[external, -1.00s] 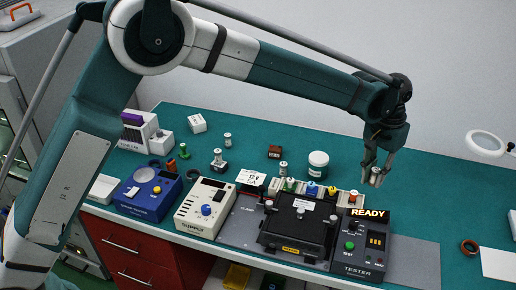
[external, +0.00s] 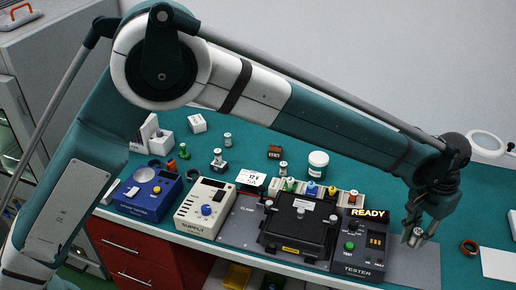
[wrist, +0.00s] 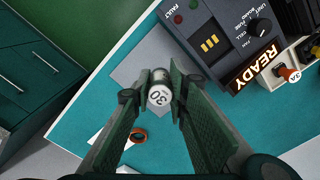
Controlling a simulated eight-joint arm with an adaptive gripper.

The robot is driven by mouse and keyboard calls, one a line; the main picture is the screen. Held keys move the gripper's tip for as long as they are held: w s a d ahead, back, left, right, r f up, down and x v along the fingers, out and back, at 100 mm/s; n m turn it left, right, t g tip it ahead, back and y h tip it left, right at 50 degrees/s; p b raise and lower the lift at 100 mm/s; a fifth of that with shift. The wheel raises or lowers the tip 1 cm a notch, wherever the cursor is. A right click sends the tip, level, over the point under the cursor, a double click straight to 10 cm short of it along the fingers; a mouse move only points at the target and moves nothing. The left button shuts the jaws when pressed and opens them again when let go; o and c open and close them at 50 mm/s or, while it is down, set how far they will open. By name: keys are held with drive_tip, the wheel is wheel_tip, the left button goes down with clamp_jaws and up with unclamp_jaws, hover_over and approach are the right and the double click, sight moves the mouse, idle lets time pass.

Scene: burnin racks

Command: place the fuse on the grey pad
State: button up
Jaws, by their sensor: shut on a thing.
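My gripper (external: 416,238) is shut on the fuse (wrist: 160,94), a small cylinder with a white end marked 30. The fuse sits between the two fingers in the wrist view and shows small at the fingertips in the external view. The grey pad (external: 427,268) lies flat on the bench to the right of the tester. In the wrist view the pad (wrist: 128,72) shows behind the fuse, partly hidden by it and the fingers. The fuse appears held above the pad; I cannot tell the exact gap.
The dark tester (external: 359,246) with a lit READY sign stands just left of the gripper. An orange-brown ring (external: 469,247) and a white sheet (external: 499,264) lie to the right. A row of coloured-cap holders (external: 312,188) stands behind the black clamp box (external: 296,232).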

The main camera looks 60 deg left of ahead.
drive_tip(key=shift+s+d+f, duration=0.1)
drive_tip(key=shift+f, duration=0.75)
hover_over(400, 269)
drive_tip(key=shift+f, duration=3.15)
drive_tip(key=shift+f, duration=0.1)
drive_tip(key=shift+f, duration=1.75)
drive_tip(key=shift+f, duration=0.15)
drive_tip(key=o, duration=0.9)
